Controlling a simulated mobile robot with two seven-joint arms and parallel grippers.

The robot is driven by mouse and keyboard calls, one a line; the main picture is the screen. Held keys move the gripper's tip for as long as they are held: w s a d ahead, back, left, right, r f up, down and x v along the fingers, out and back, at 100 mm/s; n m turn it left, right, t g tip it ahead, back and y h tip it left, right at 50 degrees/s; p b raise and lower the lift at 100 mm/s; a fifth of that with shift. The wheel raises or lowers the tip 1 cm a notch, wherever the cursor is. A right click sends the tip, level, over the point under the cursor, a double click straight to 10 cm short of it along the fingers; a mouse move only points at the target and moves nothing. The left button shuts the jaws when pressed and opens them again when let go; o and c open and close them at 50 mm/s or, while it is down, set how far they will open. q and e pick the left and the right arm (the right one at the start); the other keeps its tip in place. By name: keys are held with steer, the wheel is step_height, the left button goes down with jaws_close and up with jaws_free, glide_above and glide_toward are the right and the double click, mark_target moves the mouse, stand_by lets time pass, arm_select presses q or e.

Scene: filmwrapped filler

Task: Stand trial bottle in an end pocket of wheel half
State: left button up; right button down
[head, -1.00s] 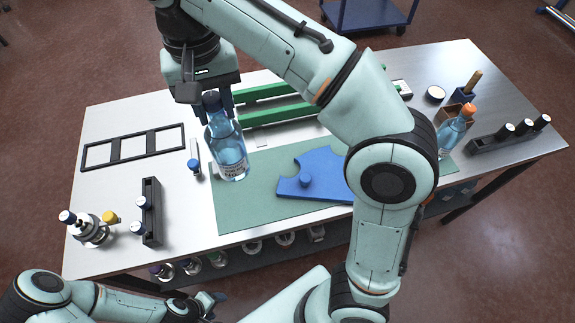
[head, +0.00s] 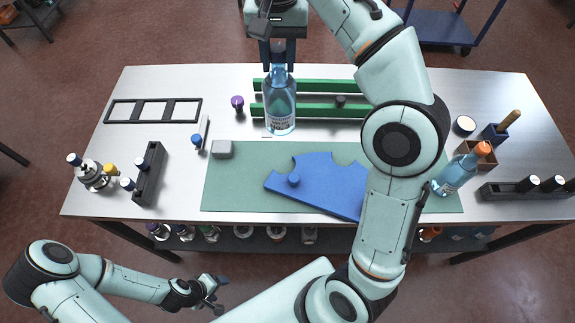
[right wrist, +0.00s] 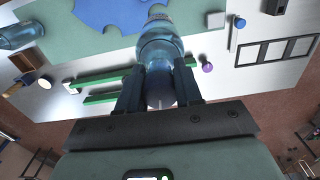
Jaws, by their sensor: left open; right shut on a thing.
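The trial bottle (head: 280,108), clear blue with a pale label, hangs upright from my right gripper (head: 280,55), whose fingers are shut around its neck. In the right wrist view the bottle (right wrist: 160,42) is between the fingers of that gripper (right wrist: 159,85). In the head view it appears in front of the green rails; its exact height is unclear. The wheel half (head: 322,180), a flat blue plate with notches along its curved edge and a blue knob, lies on the green mat (head: 236,190), partly hidden by my right arm. My left gripper (head: 211,288) is open and empty, in front of the table.
Green rails (head: 318,86) lie behind the mat. A grey block (head: 222,149) sits at the mat's left back corner.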

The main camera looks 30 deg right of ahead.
mark_target(282, 125)
steer(key=shift+d, duration=0.2)
steer(key=shift+d+f, duration=0.1)
steer(key=shift+f, duration=0.05)
step_height(282, 125, down, 3)
steer(key=shift+r, duration=0.15)
step_height(282, 125, down, 12)
steer(key=b, duration=0.4)
steer(key=shift+s+r, duration=0.1)
steer(key=shift+w+f+b, duration=0.25)
steer(key=shift+f+b, duration=0.05)
steer(key=shift+f, duration=0.2)
steer(key=shift+s+f+b, duration=0.1)
steer(key=shift+f+b, duration=0.45)
steer(key=shift+f, duration=1.5)
arm_select(q)
steer(key=s+f, duration=0.7)
steer(key=shift+f+g, duration=0.15)
steer(key=shift+g, duration=0.25)
